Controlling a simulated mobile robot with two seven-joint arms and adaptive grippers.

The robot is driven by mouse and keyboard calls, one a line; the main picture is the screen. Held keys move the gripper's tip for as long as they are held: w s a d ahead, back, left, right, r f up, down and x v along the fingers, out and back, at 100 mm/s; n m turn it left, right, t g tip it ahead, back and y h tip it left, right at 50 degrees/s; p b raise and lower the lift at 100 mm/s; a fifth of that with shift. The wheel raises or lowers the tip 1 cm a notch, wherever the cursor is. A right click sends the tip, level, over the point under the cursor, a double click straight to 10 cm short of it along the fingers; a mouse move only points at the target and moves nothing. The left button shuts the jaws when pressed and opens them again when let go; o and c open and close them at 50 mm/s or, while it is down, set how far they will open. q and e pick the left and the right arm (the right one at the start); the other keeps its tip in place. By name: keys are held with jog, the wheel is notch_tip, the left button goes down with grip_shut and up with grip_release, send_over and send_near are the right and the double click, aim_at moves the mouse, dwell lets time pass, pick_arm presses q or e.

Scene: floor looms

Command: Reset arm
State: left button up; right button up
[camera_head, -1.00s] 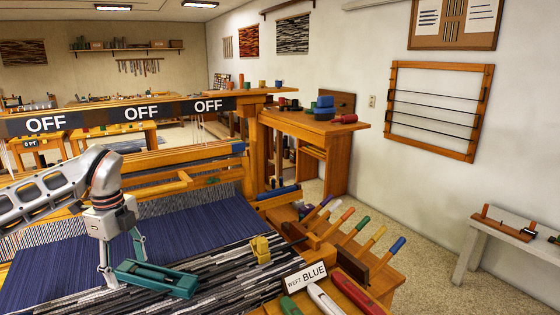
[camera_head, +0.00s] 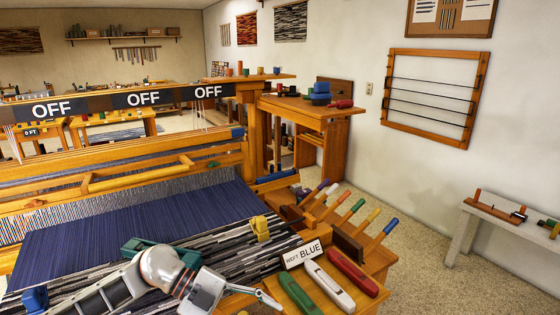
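My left arm comes in from the lower left and reaches across the front of the loom. Its gripper (camera_head: 262,304) is at the bottom edge, just in front of the green, white and red shuttles. One finger points right; only a bit of the other shows at the picture's bottom edge, apart from it. Nothing shows between them. A teal shuttle (camera_head: 190,258) lies on the black-and-grey woven cloth (camera_head: 225,240), partly hidden behind my arm. My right gripper is out of view.
A green shuttle (camera_head: 298,294), a white shuttle (camera_head: 329,286) and a red shuttle (camera_head: 353,272) lie by the "WEFT BLUE" sign (camera_head: 303,254). A yellow piece (camera_head: 260,228) sits on the cloth edge. Coloured handles (camera_head: 350,210) stand behind.

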pick_arm(q)
jog(key=s+d+r+n+t+h, duration=0.1)
jog(key=d+r+n+t+h, duration=0.4)
jog(key=d+t+h, duration=0.15)
jog(key=w+a+f+n+t+y, duration=0.3)
jog(key=a+f+n+t+y, duration=0.3)
jog(key=a+f+n+t, duration=0.45)
jog(key=s+a+f+n+g+y, duration=0.2)
jog(key=s+a+f+n+y, duration=0.2)
jog(key=s+f, duration=0.4)
jog(key=s+a+f+n+g+y, duration=0.1)
jog(key=s+a+f+n+y, duration=0.4)
jog(key=s+a+f, duration=0.3)
notch_tip(320, 180, down, 4)
jog(key=shift+a+r+g+y, duration=0.15)
jog(key=shift+a+g+y, duration=0.3)
jog(key=shift+y, duration=0.2)
